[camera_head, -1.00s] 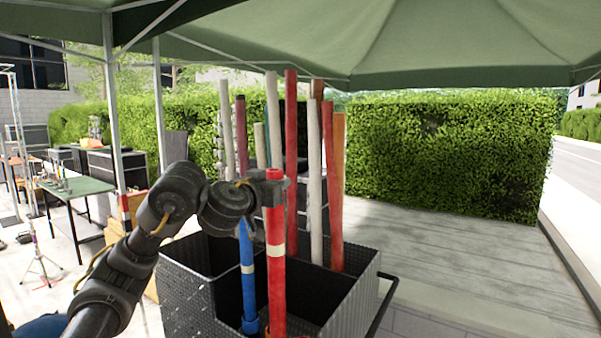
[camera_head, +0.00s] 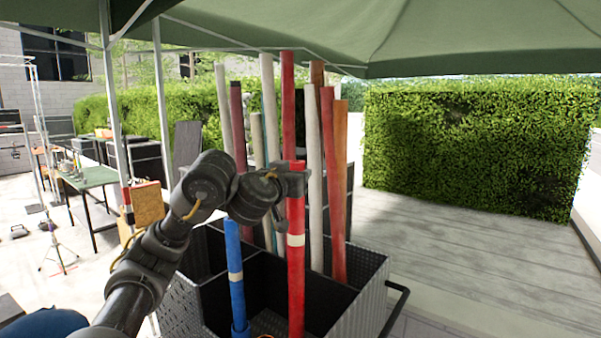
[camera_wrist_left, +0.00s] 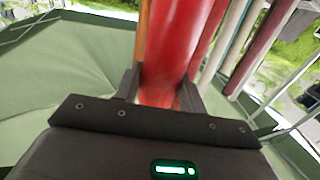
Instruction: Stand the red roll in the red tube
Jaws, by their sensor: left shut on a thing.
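The red roll (camera_head: 296,225) is long and upright, with a pale band partway down. My left gripper (camera_head: 296,183) is shut on it near its top, and the roll hangs in front of or over the crate (camera_head: 352,312). Its lower end runs out of the head view, so I cannot tell what it touches. In the left wrist view the red roll (camera_wrist_left: 172,50) stands between the two fingers (camera_wrist_left: 160,90). The red tube cannot be made out clearly; only a small orange-red edge (camera_head: 265,336) shows at the bottom of the picture. My right gripper is not in view.
A blue roll (camera_head: 235,275) stands in a blue tube (camera_head: 241,330) left of the red roll. Several tall white, red and orange rolls (camera_head: 340,190) stand in the crate behind. A black handle (camera_head: 398,305) sticks out right. Open paving (camera_head: 460,235) lies to the right.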

